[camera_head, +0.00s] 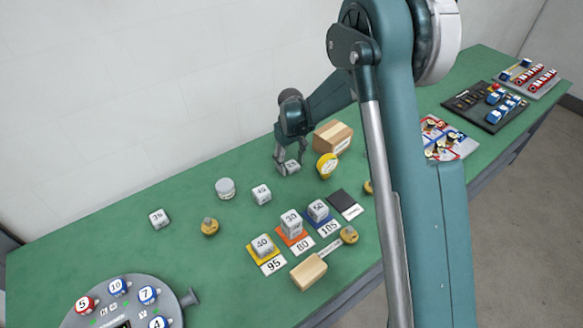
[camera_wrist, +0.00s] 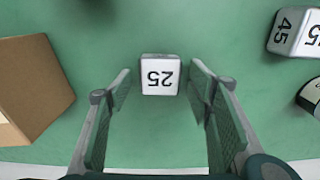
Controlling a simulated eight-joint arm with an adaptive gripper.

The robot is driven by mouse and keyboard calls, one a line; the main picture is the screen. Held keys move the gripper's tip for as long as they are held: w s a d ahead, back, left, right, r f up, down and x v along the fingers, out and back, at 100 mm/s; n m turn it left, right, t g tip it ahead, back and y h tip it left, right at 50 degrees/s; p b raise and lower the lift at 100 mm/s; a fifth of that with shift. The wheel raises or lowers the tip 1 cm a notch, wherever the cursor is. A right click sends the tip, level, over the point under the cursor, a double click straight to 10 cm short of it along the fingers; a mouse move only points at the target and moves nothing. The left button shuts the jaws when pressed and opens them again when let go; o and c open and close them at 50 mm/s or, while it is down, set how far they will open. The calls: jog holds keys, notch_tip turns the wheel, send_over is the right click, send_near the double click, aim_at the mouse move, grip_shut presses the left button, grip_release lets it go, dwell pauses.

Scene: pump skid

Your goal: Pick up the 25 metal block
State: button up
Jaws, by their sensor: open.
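The 25 metal block (camera_wrist: 159,75) is a small silver cube marked 25, standing on the green table. In the wrist view it lies just ahead of the fingertips and between their lines, its number upside down. My gripper (camera_wrist: 160,85) is open and empty, with one finger to each side. In the head view my gripper (camera_head: 284,160) is low over the table at the back, and the 25 block (camera_head: 289,168) shows at its fingertips, partly hidden by them. I cannot tell from these views whether a finger touches the block.
A cardboard box (camera_head: 333,137) stands close to the right of my gripper, with a yellow tape roll (camera_head: 327,166) in front. Blocks on coloured pads, such as the 40 block (camera_head: 263,246), stand nearer.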

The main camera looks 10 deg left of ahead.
aim_at(291, 164)
jog(key=shift+c, duration=0.4)
jog(key=c, duration=1)
jog(key=shift+r, duration=0.1)
jog(key=shift+r+p, duration=0.45)
jog(key=shift+r, duration=4.5)
